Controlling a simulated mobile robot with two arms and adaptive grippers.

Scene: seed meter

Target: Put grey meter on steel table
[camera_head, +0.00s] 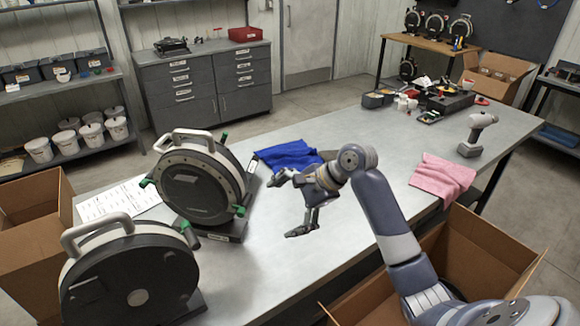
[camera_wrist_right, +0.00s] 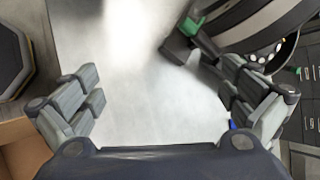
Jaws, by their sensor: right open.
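Two round dark-grey meters with pale rims and handles stand on the steel table (camera_head: 330,210). The farther meter (camera_head: 199,187) is upright on a dark base with green knobs. The nearer meter (camera_head: 130,283) is at the lower left, partly cut off by the frame edge. My right gripper (camera_head: 286,207) is open and empty above the table, to the right of the farther meter and apart from it. In the right wrist view, its spread fingers (camera_wrist_right: 160,95) face bare tabletop, with part of a meter (camera_wrist_right: 255,22) and a green knob at upper right. My left gripper is not seen.
A blue cloth (camera_head: 288,156) lies behind my right gripper and a pink cloth (camera_head: 442,176) at the right. A drill (camera_head: 477,135) stands farther right. Open cardboard boxes flank the table at left (camera_head: 30,215) and front right (camera_head: 480,250). The table's middle is clear.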

